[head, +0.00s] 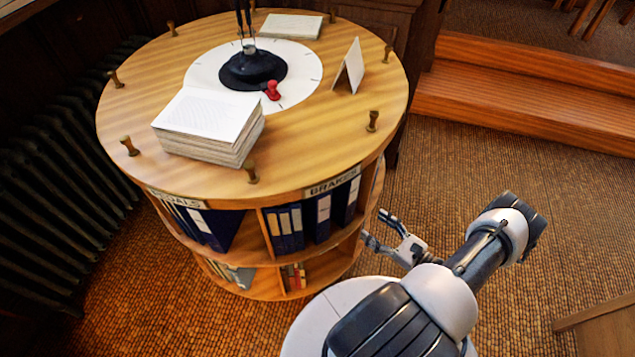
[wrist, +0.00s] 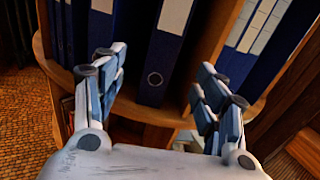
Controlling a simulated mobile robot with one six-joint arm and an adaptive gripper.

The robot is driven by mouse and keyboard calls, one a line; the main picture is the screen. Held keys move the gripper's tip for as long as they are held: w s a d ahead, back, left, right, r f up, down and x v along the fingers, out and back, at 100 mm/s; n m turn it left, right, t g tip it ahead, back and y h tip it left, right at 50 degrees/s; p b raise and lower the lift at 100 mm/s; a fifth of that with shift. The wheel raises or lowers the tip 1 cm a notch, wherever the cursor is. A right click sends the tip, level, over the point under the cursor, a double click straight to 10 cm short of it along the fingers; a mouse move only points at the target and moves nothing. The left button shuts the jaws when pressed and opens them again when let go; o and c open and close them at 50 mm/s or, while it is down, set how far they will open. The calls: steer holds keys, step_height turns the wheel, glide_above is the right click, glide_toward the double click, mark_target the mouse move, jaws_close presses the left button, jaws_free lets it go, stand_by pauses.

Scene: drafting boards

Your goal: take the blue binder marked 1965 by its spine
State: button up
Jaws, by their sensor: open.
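Blue binders stand upright in the round wooden shelf unit, under the BRAKES sign. In the wrist view, one blue binder (wrist: 160,68) shows its spine, with a white label and a finger hole, between my fingers. No year can be read on any label, so I cannot tell which binder is 1965. Another blue binder (wrist: 98,35) stands left of it. In the head view, blue binders (head: 323,217) show in the right bay. My gripper (head: 375,229) is open at the right side of the unit; it also shows in the wrist view (wrist: 160,85), empty, before the middle binder.
The round wooden top (head: 310,150) carries an open thick book (head: 208,122), a folded white card (head: 350,66), a red stamp-like piece (head: 272,90) and several brass pegs. A dark radiator (head: 60,165) stands at left. Wooden steps (head: 530,85) rise at back right.

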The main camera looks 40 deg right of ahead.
mark_target(350, 211)
steer(key=shift+m+h, duration=0.6)
steer(key=w, duration=0.3)
steer(key=w+a+f+b, duration=0.1)
steer(key=w, duration=0.3)
steer(key=w+a+b, duration=0.1)
steer(key=w, duration=0.2)
steer(key=shift+w+a+f, duration=0.1)
steer(key=shift+w+f, duration=0.25)
steer(key=shift+f, duration=0.05)
steer(key=w, duration=0.2)
steer(key=w+b, duration=0.1)
steer(key=w, duration=0.1)
steer(key=w+b, duration=0.1)
steer(key=w, duration=0.1)
steer(key=shift+a+r, duration=0.15)
steer(key=shift+a, duration=0.1)
jaws_close()
